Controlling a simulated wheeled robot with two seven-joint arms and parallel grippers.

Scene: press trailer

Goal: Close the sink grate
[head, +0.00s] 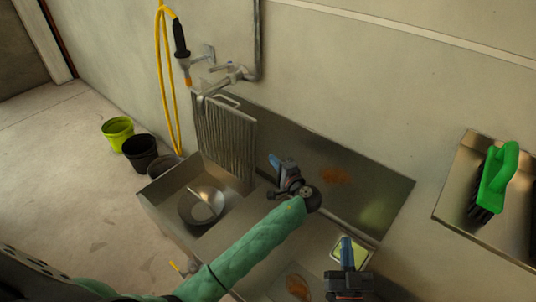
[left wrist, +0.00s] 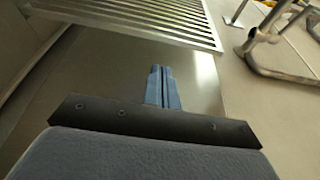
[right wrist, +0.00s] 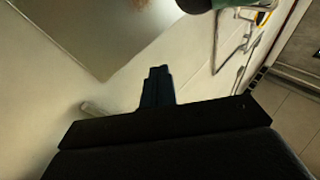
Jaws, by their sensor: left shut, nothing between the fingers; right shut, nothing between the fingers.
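The sink grate (head: 226,138) is a metal grid of parallel bars. It stands raised, close to upright, against the wall behind the sink basin (head: 160,187). Its bars also show at the top of the left wrist view (left wrist: 150,12). My left gripper (head: 275,161) is shut and empty, just right of the grate and in front of the steel backsplash; a gap to the grate shows in the left wrist view. My right gripper (head: 346,243) is shut and empty over the right part of the sink counter, away from the grate. My left forearm hides part of the counter.
A metal bowl (head: 201,205) lies in the open basin. A faucet (head: 236,73) and yellow hose (head: 163,80) are on the wall above the grate. A sponge (head: 352,251) lies by my right gripper. A green brush (head: 498,178) is on the right shelf. Buckets (head: 118,131) stand on the floor at left.

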